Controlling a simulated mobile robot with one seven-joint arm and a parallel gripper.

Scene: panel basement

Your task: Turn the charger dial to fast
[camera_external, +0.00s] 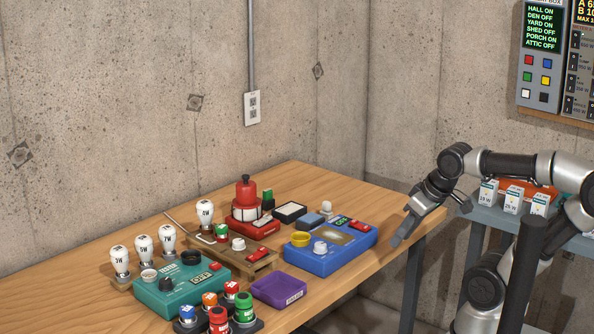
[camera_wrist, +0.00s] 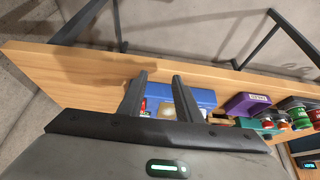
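A teal box (camera_external: 203,292) with a black dial (camera_external: 167,284) and a small display sits toward the front left of the wooden table. A blue box (camera_external: 318,262) with a green-lit display, a yellow ring and a white knob (camera_external: 320,247) sits to its right. I cannot tell for sure which one is the charger, and no "fast" mark is readable. My gripper (camera_external: 401,236) hangs at the table's right edge, right of the blue box, touching neither box. In the wrist view my gripper (camera_wrist: 158,77) has its fingers apart with nothing held; the blue box (camera_wrist: 205,98) shows beyond them.
A purple tray (camera_external: 280,290), several colour-topped cells (camera_external: 218,318) and white bulbs (camera_external: 144,246) crowd the table (camera_external: 345,187). A red device (camera_external: 247,203) stands behind a wooden stand (camera_external: 232,268). The table's right end is clear. A grey shelf (camera_external: 490,217) with boxes stands at right.

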